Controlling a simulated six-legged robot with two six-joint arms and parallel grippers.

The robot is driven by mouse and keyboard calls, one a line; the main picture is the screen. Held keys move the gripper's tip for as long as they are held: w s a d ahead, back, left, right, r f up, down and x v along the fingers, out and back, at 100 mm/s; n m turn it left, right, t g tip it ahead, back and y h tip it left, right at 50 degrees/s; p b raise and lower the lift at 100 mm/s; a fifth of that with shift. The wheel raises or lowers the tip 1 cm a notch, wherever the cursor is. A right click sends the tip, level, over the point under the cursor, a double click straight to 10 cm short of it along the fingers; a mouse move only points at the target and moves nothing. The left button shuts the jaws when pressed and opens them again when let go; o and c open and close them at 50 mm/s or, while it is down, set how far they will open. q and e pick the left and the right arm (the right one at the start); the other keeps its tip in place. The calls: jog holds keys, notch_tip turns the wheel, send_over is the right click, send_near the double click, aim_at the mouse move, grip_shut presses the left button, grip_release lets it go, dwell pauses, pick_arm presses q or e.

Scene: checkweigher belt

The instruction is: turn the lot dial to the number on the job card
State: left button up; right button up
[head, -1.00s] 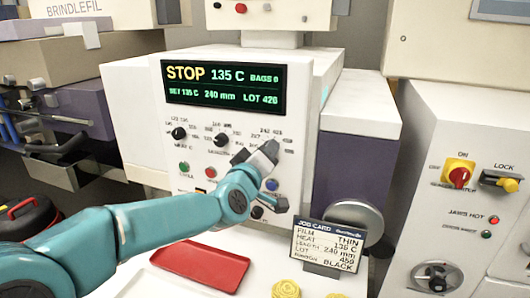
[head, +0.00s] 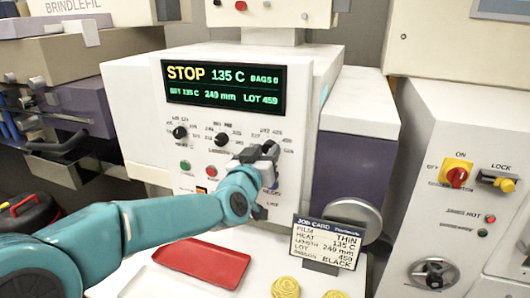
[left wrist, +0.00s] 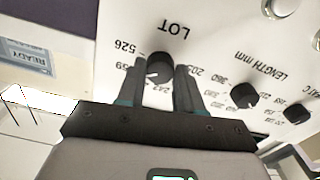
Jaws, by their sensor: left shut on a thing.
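The lot dial (left wrist: 160,68) is a black knob under the upside-down word LOT in the left wrist view. My left gripper (left wrist: 157,80) is shut on it, one finger on each side. In the head view the left gripper (head: 268,152) covers the dial at the right of the panel. The job card (head: 327,242) stands below right of the panel and reads THIN, 135 C, 249 mm, lot 459, BLACK. My right gripper is not in view.
The heat dial (head: 180,132) and length dial (head: 221,139) sit left of the gripper, above a green button (head: 185,165) and a red button (head: 211,171). A red tray (head: 203,263) and yellow round items (head: 286,287) lie below. A cabinet with switches (head: 457,174) stands at right.

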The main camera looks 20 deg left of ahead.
pick_arm(q)
jog(key=shift+r, duration=0.15)
dwell(0.3)
jog(key=o, duration=1)
jog(key=shift+o, duration=0.2)
jog(key=shift+w, duration=0.15)
jog(key=s+b, duration=0.2)
jog(key=s, duration=1.4)
jog(key=shift+s+a+b, duration=0.2)
jog(key=shift+a+b, duration=0.05)
jog(key=shift+b, duration=0.15)
